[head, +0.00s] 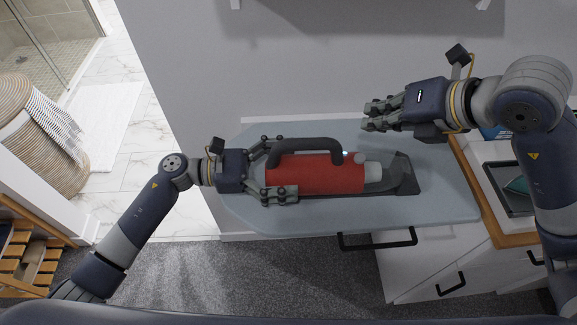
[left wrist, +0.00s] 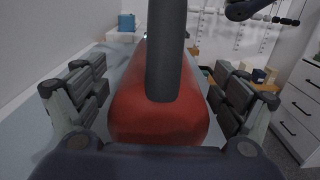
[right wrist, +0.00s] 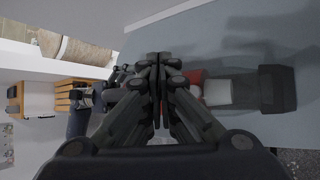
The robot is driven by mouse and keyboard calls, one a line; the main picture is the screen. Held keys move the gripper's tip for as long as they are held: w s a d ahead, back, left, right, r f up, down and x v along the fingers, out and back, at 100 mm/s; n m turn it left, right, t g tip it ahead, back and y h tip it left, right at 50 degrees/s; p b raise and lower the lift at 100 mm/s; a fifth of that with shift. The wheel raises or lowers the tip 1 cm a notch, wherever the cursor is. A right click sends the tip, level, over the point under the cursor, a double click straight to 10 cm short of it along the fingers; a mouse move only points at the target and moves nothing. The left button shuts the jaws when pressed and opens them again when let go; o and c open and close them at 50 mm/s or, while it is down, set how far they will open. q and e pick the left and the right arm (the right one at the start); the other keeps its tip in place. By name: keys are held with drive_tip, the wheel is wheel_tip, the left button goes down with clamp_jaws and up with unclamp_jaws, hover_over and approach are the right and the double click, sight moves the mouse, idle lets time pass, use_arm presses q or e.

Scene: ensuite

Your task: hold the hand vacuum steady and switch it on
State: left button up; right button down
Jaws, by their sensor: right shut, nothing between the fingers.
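The hand vacuum (head: 325,175) lies on the blue-grey board, its nozzle to the right. It has a red body, a dark arched handle and a clear front part. In the left wrist view the red body (left wrist: 155,122) sits between the fingers, with the handle above. A small pale spot shows at the front foot of the handle. My right gripper (head: 368,116) is shut and empty, above the board behind the nozzle. In the right wrist view its fingertips meet and partly hide the vacuum.
The board (head: 245,212) has bare surface around the vacuum. A white drawer unit (head: 430,262) with dark handles stands at the front right. A dark tray (head: 508,190) lies at the right. The wall rises behind the board. A wicker basket (head: 40,140) stands at the far left.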

idle(0.3)
use_arm(q)
drive_tip(key=a, duration=1.2)
drive_tip(key=shift+s, duration=0.4)
